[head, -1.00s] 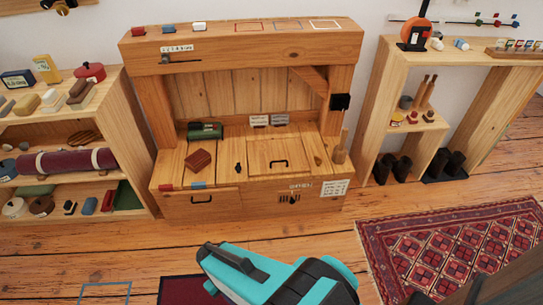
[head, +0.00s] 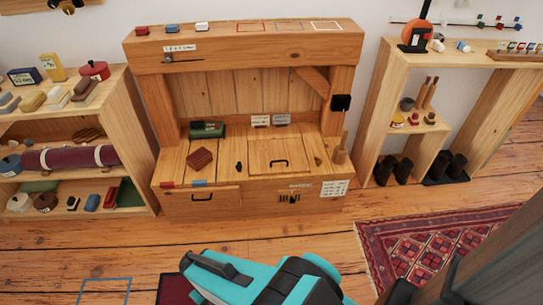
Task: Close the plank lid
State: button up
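The plank lid (head: 280,157) appears to be the panel with a dark handle in the top of the wooden bench (head: 257,203). It lies flat, level with the neighbouring planks, with no gap that I can make out. My teal and black arm (head: 262,281) crosses the bottom of the head view, well in front of the bench. I cannot make out my gripper's fingers.
A reddish-brown block (head: 200,158) and a green box (head: 207,130) sit on the bench top, left of the lid. Shelves (head: 110,157) stand at left and right.

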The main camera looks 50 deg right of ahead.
aim_at(284, 156)
jog(key=z, duration=0.05)
jog(key=i, duration=1)
jog(key=u, duration=0.05)
